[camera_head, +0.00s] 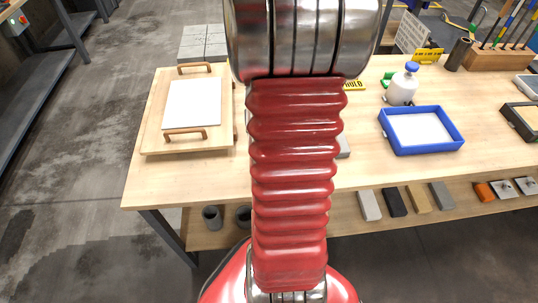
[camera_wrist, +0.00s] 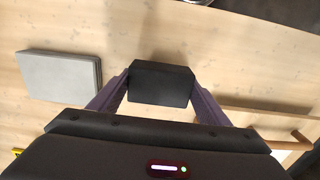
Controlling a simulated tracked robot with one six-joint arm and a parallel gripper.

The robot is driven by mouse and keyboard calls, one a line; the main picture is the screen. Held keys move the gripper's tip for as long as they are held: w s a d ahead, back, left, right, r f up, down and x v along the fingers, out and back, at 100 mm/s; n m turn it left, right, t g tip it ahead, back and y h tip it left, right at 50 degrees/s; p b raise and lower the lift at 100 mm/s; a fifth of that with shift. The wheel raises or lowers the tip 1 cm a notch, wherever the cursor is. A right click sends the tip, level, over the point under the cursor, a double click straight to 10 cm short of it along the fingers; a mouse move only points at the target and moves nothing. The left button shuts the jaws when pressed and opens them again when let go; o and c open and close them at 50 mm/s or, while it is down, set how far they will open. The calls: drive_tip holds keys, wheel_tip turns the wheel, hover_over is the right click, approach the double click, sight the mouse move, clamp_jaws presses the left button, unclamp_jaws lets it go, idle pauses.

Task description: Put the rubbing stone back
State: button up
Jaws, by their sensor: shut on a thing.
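A dark, nearly black block (camera_wrist: 162,82), which I take to be the rubbing stone, sits between the two fingers of my gripper (camera_wrist: 160,88) in the wrist view. The fingers are shut on its two ends. The pale wooden table top lies beneath it; I cannot tell whether the block touches it. In the head view my arm hides the gripper and the held block.
A grey slab (camera_wrist: 62,75) lies left of the block in the wrist view. A wooden board with handles (camera_head: 154,135) carries a white panel. A blue tray (camera_head: 421,148) and white bottle (camera_head: 402,90) stand right. Several blocks line the lower shelf (camera_head: 350,232).

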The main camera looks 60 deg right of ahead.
drive_tip(key=shift+f, duration=1.85)
drive_tip(key=o, duration=1.1)
drive_tip(key=shift+f, duration=0.1)
wheel_tip(320, 180, up, 12)
drive_tip(key=shift+r, duration=0.1)
